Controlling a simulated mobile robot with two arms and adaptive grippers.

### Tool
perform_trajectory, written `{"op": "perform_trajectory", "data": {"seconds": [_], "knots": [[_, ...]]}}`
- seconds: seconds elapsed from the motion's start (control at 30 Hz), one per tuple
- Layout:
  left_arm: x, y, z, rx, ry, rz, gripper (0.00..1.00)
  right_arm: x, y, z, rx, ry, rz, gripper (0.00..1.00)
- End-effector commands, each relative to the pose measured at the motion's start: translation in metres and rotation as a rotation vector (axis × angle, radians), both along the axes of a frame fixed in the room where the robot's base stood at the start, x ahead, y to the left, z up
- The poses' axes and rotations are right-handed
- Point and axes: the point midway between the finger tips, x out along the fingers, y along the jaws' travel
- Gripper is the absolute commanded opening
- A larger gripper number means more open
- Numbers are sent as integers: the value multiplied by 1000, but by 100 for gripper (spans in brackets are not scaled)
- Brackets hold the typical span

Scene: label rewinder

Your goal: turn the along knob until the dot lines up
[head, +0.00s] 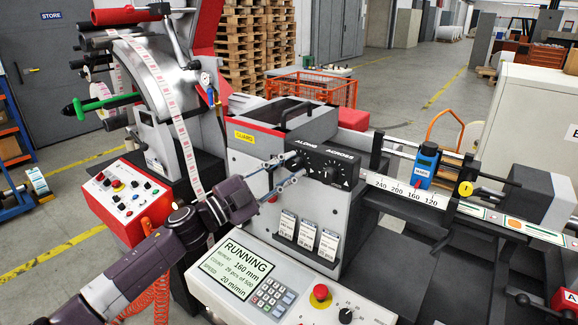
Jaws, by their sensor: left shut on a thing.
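The black knob box (338,167) carries the white words ALONG and ACROSS on its sloping top. My left gripper (298,169) reaches in from the left, its fingers shut at the ALONG end of the box. The along knob is mostly hidden between the fingertips, and I cannot make out its dot or mark. The across knob (327,175) shows on the front face, right of the fingers, with white marks around it. My right gripper is not in view.
Below the box stand several small white cards (307,235). The control panel (240,270) reads RUNNING, 160 mm, with a keypad and a red stop button (320,293). A numbered scale (405,191) and blue sensor (424,165) are at right. A printed label web (184,145) hangs behind my left arm.

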Motion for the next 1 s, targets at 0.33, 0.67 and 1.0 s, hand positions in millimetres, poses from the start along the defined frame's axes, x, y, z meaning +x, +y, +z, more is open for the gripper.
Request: {"op": "perform_trajectory", "data": {"seconds": [0.33,0.67,1.0], "knots": [[0,0,0,93,-66,0,0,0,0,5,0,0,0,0],[0,0,0,103,-75,0,0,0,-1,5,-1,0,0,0],[0,0,0,102,-73,-1,42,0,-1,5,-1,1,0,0]]}}
